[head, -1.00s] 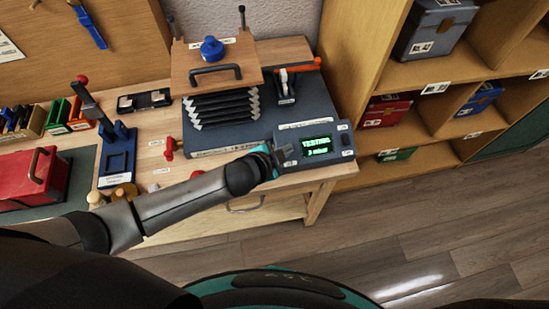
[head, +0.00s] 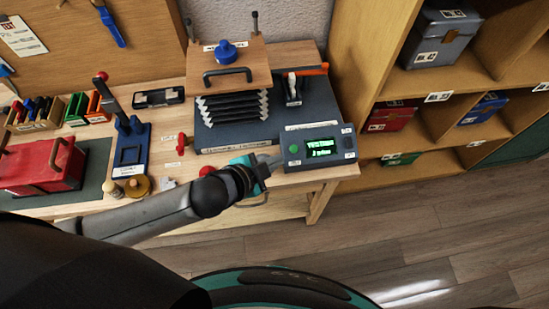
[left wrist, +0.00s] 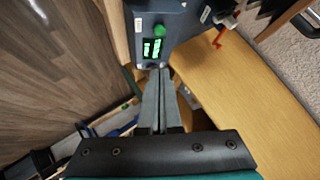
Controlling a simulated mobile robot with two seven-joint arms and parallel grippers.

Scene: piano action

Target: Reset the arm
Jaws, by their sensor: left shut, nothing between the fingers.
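The task line names no object. My left gripper (head: 274,162) is shut and empty, just left of a dark control box (head: 338,163) at the table's front right corner. The box has a green button (head: 294,149) and a lit screen (head: 319,147) with green text too blurred to read surely. In the left wrist view my closed fingers (left wrist: 160,74) point at the control box (left wrist: 183,18), close to its lower edge; I cannot tell whether they touch it. The green button also shows there (left wrist: 159,30). My right gripper is out of view.
Behind the box stands a bellows (head: 232,105) with a wooden top and handle, on a dark base. A blue lever press (head: 130,145), a red case (head: 42,168) and colored holders (head: 78,108) stand left. Wooden shelves (head: 420,92) stand right. The floor (head: 430,225) is clear.

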